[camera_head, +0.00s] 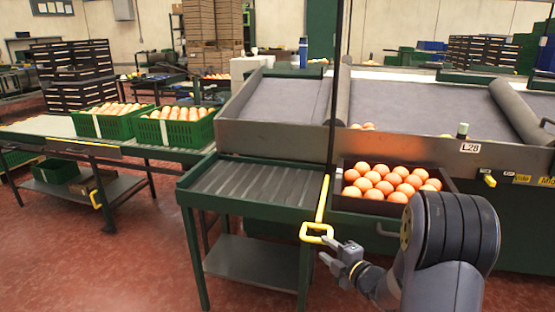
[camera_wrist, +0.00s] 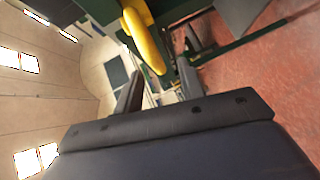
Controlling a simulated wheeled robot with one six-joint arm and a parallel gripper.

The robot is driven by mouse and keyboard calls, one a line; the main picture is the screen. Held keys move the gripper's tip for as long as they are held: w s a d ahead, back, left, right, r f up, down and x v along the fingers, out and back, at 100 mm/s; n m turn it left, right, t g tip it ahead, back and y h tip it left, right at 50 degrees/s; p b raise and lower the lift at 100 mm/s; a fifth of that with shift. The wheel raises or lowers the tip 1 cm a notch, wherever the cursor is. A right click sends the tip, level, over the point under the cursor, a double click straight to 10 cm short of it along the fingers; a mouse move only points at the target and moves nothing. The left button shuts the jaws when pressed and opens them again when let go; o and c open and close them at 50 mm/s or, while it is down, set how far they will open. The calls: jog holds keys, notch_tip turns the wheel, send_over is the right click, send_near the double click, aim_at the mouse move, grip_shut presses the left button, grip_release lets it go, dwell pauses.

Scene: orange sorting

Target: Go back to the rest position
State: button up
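My gripper (camera_head: 328,250) is in the lower middle of the head view, just right of and below a yellow loop handle (camera_head: 316,233). Its two fingers stand apart. In the wrist view the gripper's fingers (camera_wrist: 160,78) are also spread, with no orange between them. A yellow bar (camera_wrist: 145,38) shows beyond the fingers; I cannot tell whether it touches them. A dark crate of oranges (camera_head: 388,187) sits above and right of the gripper, behind my arm.
A green-framed roller table (camera_head: 245,182) with a lower shelf stands left of my gripper. Green crates of oranges (camera_head: 178,128) sit on the left conveyor. A wide sorting bed (camera_head: 430,103) lies behind. Red floor (camera_head: 130,260) is clear at lower left.

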aim_at(317, 239)
jog(key=x, duration=0.4)
jog(key=r+x, duration=0.1)
jog(key=x, duration=0.2)
jog(key=shift+w+f, duration=0.1)
jog(key=shift+w, duration=0.05)
jog(key=shift+r, duration=0.35)
jog(key=shift+f, duration=0.1)
